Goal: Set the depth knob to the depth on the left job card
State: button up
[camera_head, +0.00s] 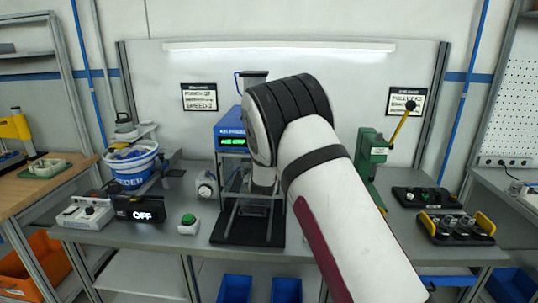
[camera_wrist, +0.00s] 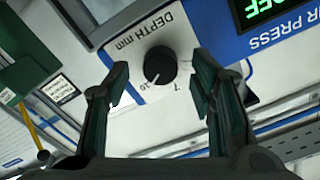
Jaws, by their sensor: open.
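The depth knob (camera_wrist: 160,65) is a round black dial on a white panel marked "DEPTH mm", seen upside down in the wrist view. A small light mark on its lower edge points toward the printed 10; a 7 is printed to the right. My gripper (camera_wrist: 161,84) is open, with one dark finger on each side of the knob and no clear contact visible. In the head view my arm hides the knob. The left job card (camera_head: 199,97) hangs on the back wall; its text is too small to read surely.
The blue air press (camera_head: 231,135) has a green display. Another card (camera_head: 404,102) hangs at right, near a green lever press (camera_head: 371,150).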

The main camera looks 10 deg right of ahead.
jog(key=v, duration=1)
jog(key=shift+s, duration=0.35)
jog(key=shift+a, duration=0.15)
jog(key=s+a+r+n+g+y, duration=0.1)
jog(key=s+r+n+g+y, duration=0.15)
jog(key=s+r, duration=0.4)
jog(key=s+a+r+n+g+y, duration=0.1)
jog(key=s+r+n+g+y, duration=0.2)
jog(key=s, duration=0.7)
jog(key=s+d+f+n+g, duration=0.1)
jog(key=s+n+g, duration=0.1)
jog(key=s, duration=1.2)
jog(key=s+d+f+n+g, duration=0.1)
jog(key=s+g, duration=0.3)
jog(key=s, duration=1.1)
jog(key=shift+s+d+f+n, duration=0.15)
jog(key=shift+s+d+n, duration=0.2)
jog(key=shift+n, duration=0.3)
